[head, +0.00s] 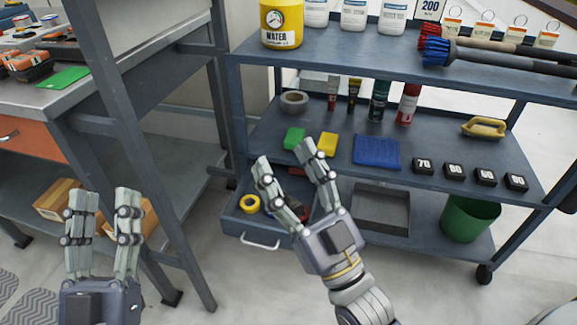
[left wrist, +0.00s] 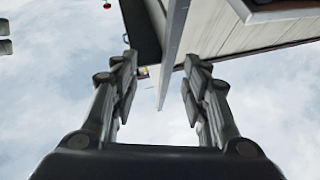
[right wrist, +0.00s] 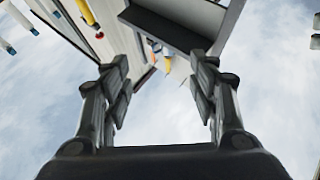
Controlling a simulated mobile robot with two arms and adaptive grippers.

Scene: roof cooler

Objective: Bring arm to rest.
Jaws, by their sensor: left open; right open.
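My left gripper (head: 102,205) is at the lower left of the head view, fingers pointing up, open and empty. My right gripper (head: 292,160) is near the middle, in front of the blue shelf cart, open with nothing between its fingers. Both show open in their own wrist views, at the left wrist (left wrist: 155,70) and the right wrist (right wrist: 160,75). The wrist views look upward past the furniture to a pale, cloudy background. The right gripper overlaps part of an open drawer (head: 228,221) in the head view.
The cart's middle shelf (head: 300,112) holds a green block (head: 293,138), a yellow block (head: 327,144), a blue cloth (head: 376,151) and several black weights. The drawer holds a yellow tape roll (head: 250,204). A green bucket (head: 468,219) stands at right. A workbench (head: 60,90) is at left.

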